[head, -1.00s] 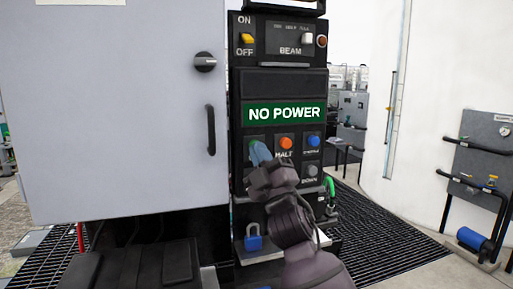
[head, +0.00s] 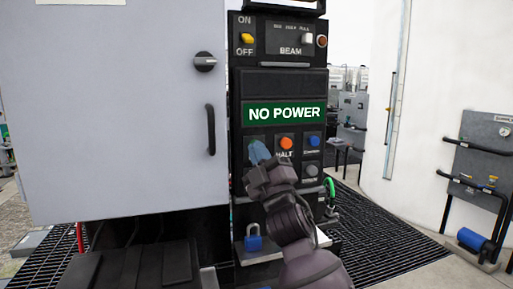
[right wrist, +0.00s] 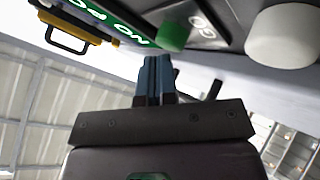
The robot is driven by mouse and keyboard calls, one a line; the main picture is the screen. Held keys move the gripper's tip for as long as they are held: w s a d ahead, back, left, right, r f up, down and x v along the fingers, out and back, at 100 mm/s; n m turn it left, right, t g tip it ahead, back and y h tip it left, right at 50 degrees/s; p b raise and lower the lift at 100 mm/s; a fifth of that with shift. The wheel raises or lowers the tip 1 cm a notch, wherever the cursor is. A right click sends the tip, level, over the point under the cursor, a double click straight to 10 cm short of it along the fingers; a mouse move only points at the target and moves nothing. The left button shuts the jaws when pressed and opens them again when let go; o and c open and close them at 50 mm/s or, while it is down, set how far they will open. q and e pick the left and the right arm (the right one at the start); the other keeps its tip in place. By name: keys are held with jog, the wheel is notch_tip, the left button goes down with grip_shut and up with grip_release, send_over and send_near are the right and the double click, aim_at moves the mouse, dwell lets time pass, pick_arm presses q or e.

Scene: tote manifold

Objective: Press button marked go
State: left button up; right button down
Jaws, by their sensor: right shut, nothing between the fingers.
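In the right wrist view the fingertips (right wrist: 155,62) are just below and left of the green button. I cannot tell whether they touch it. My left gripper is not in view.
The black control panel (head: 237,95) carries a green NO POWER display (head: 284,113), a blue button (head: 313,141) and a grey button (head: 311,170). A grey cabinet door with a black handle (head: 211,130) stands left. A blue padlock (head: 253,241) hangs below.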

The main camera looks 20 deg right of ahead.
jog(key=shift+w, duration=0.35)
dwell(0.4)
dwell(0.3)
jog(key=shift+s+p, duration=0.3)
jog(key=shift+s, duration=0.7)
